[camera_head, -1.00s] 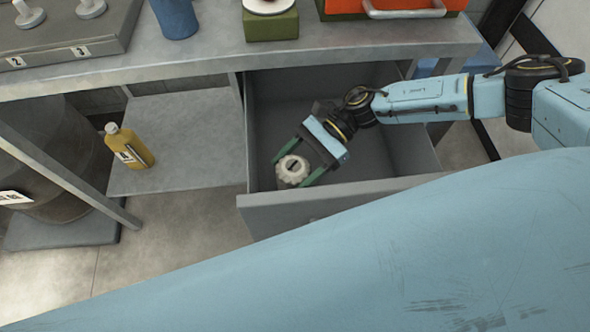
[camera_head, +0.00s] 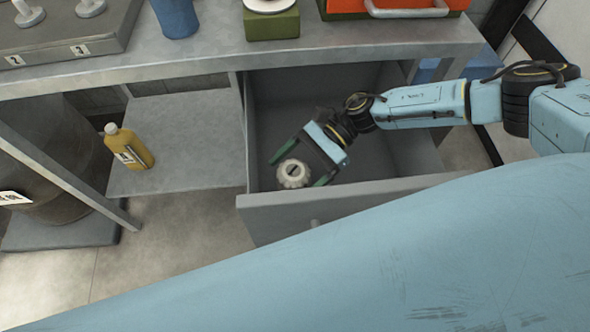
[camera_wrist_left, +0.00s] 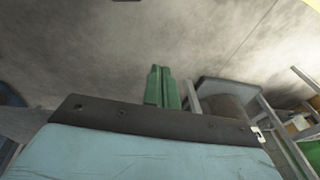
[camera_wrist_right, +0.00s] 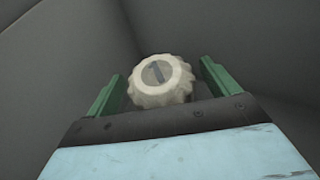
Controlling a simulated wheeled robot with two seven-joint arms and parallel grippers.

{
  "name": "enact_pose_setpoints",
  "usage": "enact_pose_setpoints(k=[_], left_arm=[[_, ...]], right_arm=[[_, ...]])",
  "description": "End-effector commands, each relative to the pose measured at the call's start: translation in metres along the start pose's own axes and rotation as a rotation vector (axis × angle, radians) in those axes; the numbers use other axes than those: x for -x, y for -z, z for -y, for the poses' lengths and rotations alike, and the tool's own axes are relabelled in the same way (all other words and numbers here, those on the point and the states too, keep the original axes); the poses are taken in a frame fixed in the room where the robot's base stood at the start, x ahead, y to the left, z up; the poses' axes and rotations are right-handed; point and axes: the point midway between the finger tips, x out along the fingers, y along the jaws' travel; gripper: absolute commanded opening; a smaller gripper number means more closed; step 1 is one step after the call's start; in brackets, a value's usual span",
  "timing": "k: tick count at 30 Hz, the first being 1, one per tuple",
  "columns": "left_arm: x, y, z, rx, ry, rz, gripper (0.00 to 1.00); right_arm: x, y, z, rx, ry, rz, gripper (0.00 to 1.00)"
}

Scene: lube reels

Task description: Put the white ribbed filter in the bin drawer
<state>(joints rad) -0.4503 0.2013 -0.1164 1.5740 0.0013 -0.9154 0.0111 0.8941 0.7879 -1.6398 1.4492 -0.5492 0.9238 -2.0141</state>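The white ribbed filter (camera_head: 293,174), a pale round cap-like piece with a dark mark on top, is inside the open bin drawer (camera_head: 330,208), near its front left. My right gripper (camera_head: 298,168) reaches down into the drawer, open, with its green fingers on either side of the filter. In the right wrist view the filter (camera_wrist_right: 160,82) sits between the spread fingertips, with a clear gap on the right side and a smaller one on the left. My left gripper (camera_wrist_left: 161,88) shows only in its wrist view, its green fingers together and empty, above bare floor.
A yellow bottle (camera_head: 128,147) stands on the low grey shelf (camera_head: 190,165) left of the drawer. On the bench above are a blue cup (camera_head: 176,18), a green block (camera_head: 271,25) and an orange case (camera_head: 390,8). A dark drum (camera_head: 60,160) stands at left.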

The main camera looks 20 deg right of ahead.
Motion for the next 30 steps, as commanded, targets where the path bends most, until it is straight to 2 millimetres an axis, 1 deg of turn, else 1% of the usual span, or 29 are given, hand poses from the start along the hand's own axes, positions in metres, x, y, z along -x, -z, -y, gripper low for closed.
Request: enact_pose_setpoints(k=[10,12,18,21,25,30], left_arm=[[0.0,-0.001,0.0,0.001,-0.001,-0.005,0.0],[-0.008,-0.009,0.002,0.002,0.002,0.008,0.0],[-0.011,-0.01,0.002,0.0,0.001,0.007,0.0],[-0.012,-0.012,0.002,-0.001,0.001,0.01,0.0],[-0.012,-0.012,0.001,-0.001,0.001,0.01,0.0],[-0.012,-0.012,0.001,-0.001,0.001,0.01,0.0]], right_arm=[[0.001,-0.002,0.0,0.0,0.0,-0.001,0.87],[0.002,-0.005,0.0,0.0,-0.001,-0.001,0.87],[0.043,-0.003,0.001,0.0,0.003,-0.002,0.87],[0.058,-0.003,0.001,0.0,0.003,-0.001,0.87],[0.071,-0.003,0.0,0.0,0.001,0.0,0.87],[0.076,-0.003,0.0,0.001,-0.001,0.0,0.87]])
